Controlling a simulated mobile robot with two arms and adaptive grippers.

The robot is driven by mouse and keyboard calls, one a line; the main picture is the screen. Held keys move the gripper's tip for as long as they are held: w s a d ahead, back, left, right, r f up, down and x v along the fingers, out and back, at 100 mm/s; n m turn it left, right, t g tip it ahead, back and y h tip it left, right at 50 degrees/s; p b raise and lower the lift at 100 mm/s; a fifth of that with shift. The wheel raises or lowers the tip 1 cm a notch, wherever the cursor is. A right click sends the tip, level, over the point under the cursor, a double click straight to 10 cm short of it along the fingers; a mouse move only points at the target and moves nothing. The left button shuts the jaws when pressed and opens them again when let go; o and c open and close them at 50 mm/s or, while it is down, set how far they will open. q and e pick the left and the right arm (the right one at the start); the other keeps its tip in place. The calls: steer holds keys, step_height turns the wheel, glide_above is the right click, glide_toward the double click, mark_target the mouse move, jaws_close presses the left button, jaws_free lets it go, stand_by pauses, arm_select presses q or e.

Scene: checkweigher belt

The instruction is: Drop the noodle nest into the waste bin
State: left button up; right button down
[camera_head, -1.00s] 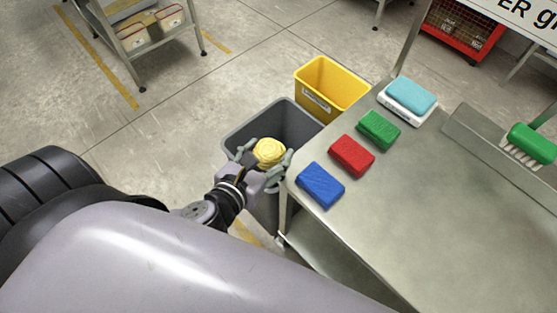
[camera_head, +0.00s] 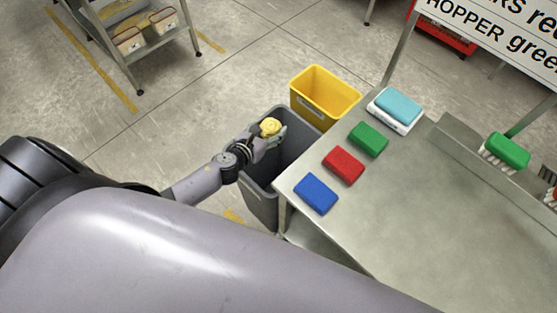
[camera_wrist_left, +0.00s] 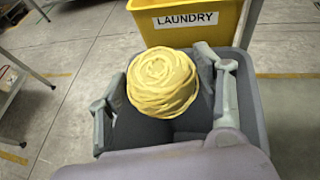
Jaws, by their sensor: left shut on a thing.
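The noodle nest (camera_head: 270,126) is a round yellow coil; it also shows large in the left wrist view (camera_wrist_left: 162,82). My left gripper (camera_head: 272,133) is shut on it, with grey fingers on both sides in the left wrist view (camera_wrist_left: 163,100). The gripper holds the nest over the opening of the grey waste bin (camera_head: 262,190). The bin's rim (camera_wrist_left: 252,100) shows on the right in the left wrist view. The inside of the bin is partly hidden by the gripper and nest. My right gripper is not in view.
A yellow bin (camera_head: 322,98) labelled LAUNDRY stands just behind the grey bin. A steel table (camera_head: 400,200) to the right holds blue (camera_head: 316,193), red (camera_head: 343,165) and green (camera_head: 368,139) blocks and a light-blue block (camera_head: 397,104) on a white base.

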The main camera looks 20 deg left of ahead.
arm_select(q)
step_height(320, 180, down, 6)
steer(key=b, duration=0.5)
steer(key=shift+b, duration=0.35)
steer(key=o, duration=1.3)
steer(key=v, duration=1.2)
